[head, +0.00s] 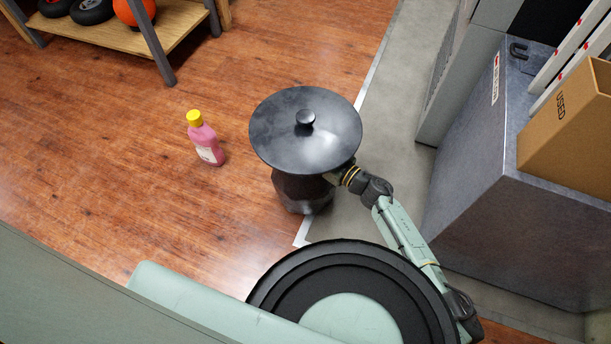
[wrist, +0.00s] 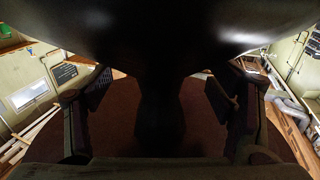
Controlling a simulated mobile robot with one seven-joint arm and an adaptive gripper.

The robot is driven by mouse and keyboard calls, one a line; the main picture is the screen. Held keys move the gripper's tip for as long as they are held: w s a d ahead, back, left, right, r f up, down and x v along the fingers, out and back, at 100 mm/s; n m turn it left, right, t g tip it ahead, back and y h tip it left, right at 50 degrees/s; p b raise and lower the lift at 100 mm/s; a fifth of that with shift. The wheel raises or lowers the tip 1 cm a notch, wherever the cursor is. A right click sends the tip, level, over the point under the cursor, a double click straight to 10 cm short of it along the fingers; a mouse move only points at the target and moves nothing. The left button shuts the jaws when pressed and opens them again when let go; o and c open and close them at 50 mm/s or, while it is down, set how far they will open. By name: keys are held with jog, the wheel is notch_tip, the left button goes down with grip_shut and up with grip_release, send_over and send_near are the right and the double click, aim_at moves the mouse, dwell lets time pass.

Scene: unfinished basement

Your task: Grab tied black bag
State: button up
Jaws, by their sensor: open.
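A black, glossy object (head: 305,128), taken as the tied black bag, stands upright on the wood floor in the head view. It has a wide round, lid-like top with a small knob and a narrower dark body (head: 300,187) below. In the wrist view its dark mass (wrist: 160,35) fills the top and narrows to a neck in the middle. My gripper (wrist: 160,97) is open, with one finger on each side of this neck. I cannot tell if the fingers touch it. In the head view the fingertips are hidden under the wide top.
A pink bottle with a yellow cap (head: 205,140) stands on the floor to the left. A wooden shelf (head: 180,25) is at the upper left. A grey metal cabinet (head: 510,210) with a cardboard box (head: 570,140) is close on the right.

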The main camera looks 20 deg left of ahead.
jog(key=shift+w+a, duration=0.15)
jog(key=shift+a, duration=0.25)
jog(key=shift+d+f, duration=0.1)
grip_shut()
dwell(0.7)
jog(key=shift+w, duration=0.1)
